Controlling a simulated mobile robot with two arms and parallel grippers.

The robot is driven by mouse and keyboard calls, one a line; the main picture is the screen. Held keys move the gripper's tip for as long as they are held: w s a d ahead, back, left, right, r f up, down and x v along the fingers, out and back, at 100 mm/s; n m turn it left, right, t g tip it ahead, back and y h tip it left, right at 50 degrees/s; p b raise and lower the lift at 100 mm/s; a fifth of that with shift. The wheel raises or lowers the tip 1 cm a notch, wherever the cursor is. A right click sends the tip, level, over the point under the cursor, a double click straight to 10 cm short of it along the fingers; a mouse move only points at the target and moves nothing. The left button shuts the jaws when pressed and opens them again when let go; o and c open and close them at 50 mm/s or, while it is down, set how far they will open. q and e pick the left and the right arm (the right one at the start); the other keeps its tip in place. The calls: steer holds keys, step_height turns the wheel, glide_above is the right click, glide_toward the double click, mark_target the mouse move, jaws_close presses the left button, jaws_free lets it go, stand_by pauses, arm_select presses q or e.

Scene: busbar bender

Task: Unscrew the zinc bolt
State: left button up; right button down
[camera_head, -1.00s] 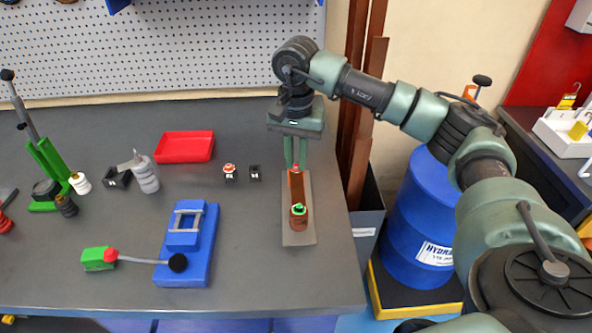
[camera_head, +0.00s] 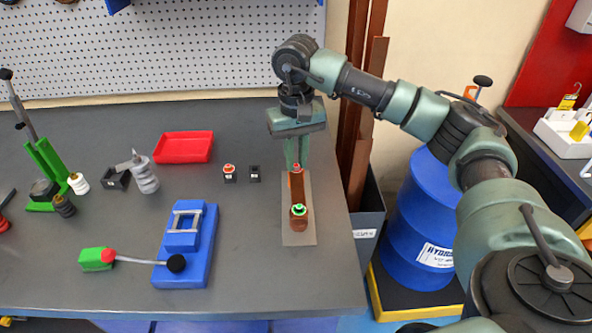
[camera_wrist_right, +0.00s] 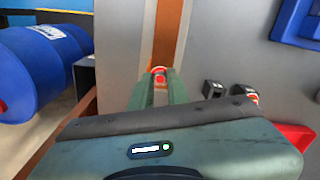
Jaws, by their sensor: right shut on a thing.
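The zinc bolt (camera_head: 296,168), a small bolt with a red ring on top, is at the far end of a copper bar (camera_head: 297,190) on a grey plate (camera_head: 299,238). My right gripper (camera_head: 295,166) points down and is shut on the bolt. In the right wrist view, the red-ringed bolt head (camera_wrist_right: 158,70) shows between the tips of my green fingers, which hide its lower part. I cannot tell how far it is screwed in. A green-ringed piece (camera_head: 298,210) stands at the bar's near end. My left gripper is out of view.
Left of the plate stand two small black blocks (camera_head: 254,173), one with a red-topped piece (camera_head: 229,170). A red tray (camera_head: 184,148), a blue bender (camera_head: 188,245) and a green pump (camera_head: 47,175) are farther left. A blue drum (camera_head: 420,220) stands right of the bench.

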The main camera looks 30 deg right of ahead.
steer(key=n, duration=0.4)
steer(key=c, duration=1.6)
jaws_free()
steer(key=shift+c, duration=0.2)
steer(key=shift+m, duration=1.1)
steer(key=m, duration=0.3)
